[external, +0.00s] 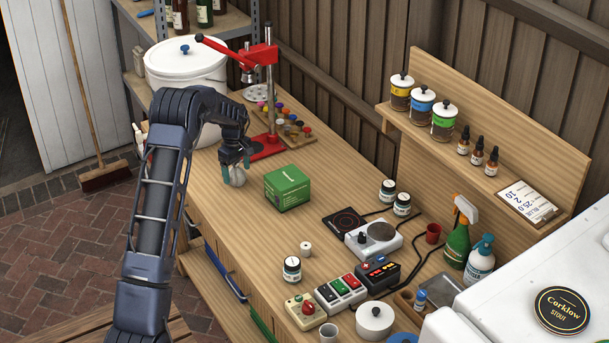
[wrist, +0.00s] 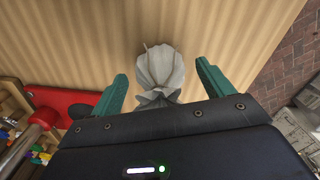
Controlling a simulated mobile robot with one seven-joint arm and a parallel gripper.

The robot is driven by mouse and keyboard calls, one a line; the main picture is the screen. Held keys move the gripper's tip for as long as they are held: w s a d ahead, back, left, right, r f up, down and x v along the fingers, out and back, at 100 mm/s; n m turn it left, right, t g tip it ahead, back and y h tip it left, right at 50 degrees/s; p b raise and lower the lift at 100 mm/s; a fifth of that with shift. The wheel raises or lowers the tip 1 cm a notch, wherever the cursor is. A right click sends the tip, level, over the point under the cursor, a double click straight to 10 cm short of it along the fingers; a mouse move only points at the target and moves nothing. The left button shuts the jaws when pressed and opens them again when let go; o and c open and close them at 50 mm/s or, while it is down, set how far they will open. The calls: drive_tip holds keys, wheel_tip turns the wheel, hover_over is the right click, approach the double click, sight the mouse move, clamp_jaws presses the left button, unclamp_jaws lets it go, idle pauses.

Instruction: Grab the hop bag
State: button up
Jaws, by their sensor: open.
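The hop bag (wrist: 158,72) is a pale grey-white gathered cloth pouch. In the wrist view it lies at the upper middle, between the two green fingers of my gripper (wrist: 160,85). The fingers are spread, with a gap on both sides of the bag. In the external view my gripper (external: 236,172) is low over the left part of the bench, and the bag (external: 237,178) shows pale between its fingers. The bag's lower side is partly hidden by the gripper body in the wrist view.
A red bottle capper (external: 268,145) stands just behind my gripper, with a white bucket (external: 185,68) to its left. A green box (external: 287,188) is close on the right. Bare wooden bench (external: 345,165) lies beyond the box. The bench's left edge is near the gripper.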

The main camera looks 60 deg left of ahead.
drive_tip(key=shift+f, duration=0.95)
drive_tip(key=c, duration=1.1)
drive_tip(key=shift+o, duration=0.2)
drive_tip(key=shift+r, duration=0.1)
